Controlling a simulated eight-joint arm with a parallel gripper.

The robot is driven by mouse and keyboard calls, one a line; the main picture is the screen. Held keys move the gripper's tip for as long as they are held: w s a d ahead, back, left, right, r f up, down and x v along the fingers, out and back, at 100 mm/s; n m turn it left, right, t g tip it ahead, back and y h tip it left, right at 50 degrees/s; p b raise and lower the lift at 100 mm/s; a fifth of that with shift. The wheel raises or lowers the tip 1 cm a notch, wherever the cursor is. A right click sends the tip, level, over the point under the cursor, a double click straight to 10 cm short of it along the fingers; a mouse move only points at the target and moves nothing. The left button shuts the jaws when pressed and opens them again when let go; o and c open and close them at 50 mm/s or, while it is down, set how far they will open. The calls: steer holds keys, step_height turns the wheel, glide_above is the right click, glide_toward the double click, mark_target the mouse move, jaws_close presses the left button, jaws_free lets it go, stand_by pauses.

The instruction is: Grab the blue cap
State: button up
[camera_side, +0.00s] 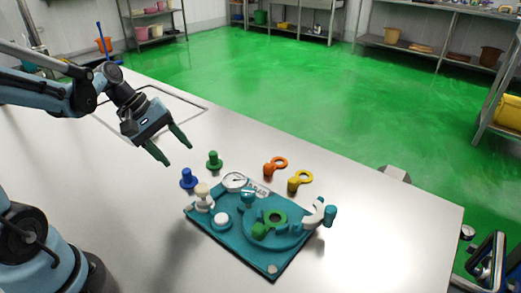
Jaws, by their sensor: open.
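A blue cap (188,179) stands on the steel table at the left, just beside the teal board's left corner. It looks like a small knob on a wider round base. My gripper (174,154) is open and empty, with two dark green fingers pointing down and to the right. It is above and behind the blue cap in the picture, apart from it. A green cap (214,161) of similar shape stands a little right of and behind the blue one.
The steel table (400,225) is clear at right.

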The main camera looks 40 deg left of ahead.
steer(key=a+f+n+t+h, duration=0.1)
steer(key=a+f+n+h, duration=0.1)
steer(key=a+n+h, duration=0.4)
steer(key=n+t, duration=0.2)
steer(key=n, duration=0.4)
glide_toward(183, 170)
steer(key=x, duration=0.8)
steer(key=shift+w+d+f, duration=0.15)
jaws_close()
